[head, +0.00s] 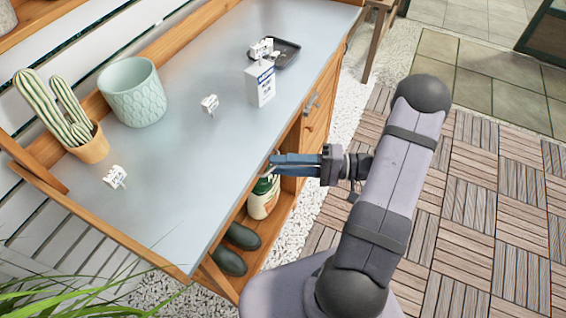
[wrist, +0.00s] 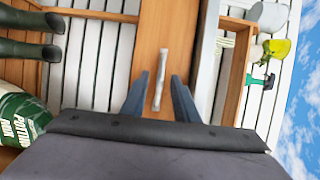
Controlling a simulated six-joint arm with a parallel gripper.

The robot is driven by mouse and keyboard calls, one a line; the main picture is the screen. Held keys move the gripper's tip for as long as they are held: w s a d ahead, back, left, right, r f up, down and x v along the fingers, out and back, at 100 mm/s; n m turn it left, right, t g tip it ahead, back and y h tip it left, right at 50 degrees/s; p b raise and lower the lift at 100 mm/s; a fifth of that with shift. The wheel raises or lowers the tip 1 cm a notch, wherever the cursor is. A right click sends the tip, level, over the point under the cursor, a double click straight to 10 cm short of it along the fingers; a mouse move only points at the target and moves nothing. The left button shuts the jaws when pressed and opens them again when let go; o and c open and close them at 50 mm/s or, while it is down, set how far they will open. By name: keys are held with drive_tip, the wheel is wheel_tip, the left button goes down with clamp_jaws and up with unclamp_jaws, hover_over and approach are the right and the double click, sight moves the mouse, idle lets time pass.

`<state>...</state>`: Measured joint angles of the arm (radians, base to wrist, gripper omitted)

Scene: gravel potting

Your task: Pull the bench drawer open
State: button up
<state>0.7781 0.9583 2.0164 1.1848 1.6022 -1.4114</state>
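The drawer front (wrist: 180,32) is a wooden panel under the bench's worktop. Its metal bar handle (wrist: 158,80) shows in the wrist view between my gripper's two blue fingers (wrist: 160,97). The fingers are apart, one on each side of the bar, and I see no contact with it. In the head view my gripper (head: 274,162) points left at the bench's front edge, with its tips close to that edge. A metal handle (head: 311,103) on a wooden front shows farther along the bench; I cannot tell whether it is the same handle.
The grey worktop (head: 200,150) carries a mint pot (head: 133,92), a potted cactus (head: 88,140), a white carton (head: 260,84), a black tray (head: 288,52) and small labels. Below are dark boots (head: 230,262) and a potting mix bag (head: 263,197). The decking in front is clear.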

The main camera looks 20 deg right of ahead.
clamp_jaws()
drive_tip(key=s+d, duration=0.6)
drive_tip(key=shift+d, duration=0.15)
drive_tip(key=shift+s, duration=0.1)
unclamp_jaws()
drive_tip(key=b+v, duration=0.1)
drive_tip(key=v, duration=0.6)
drive_tip(key=shift+d+b, duration=0.15)
drive_tip(key=shift+b, duration=0.25)
drive_tip(key=shift+s, duration=0.1)
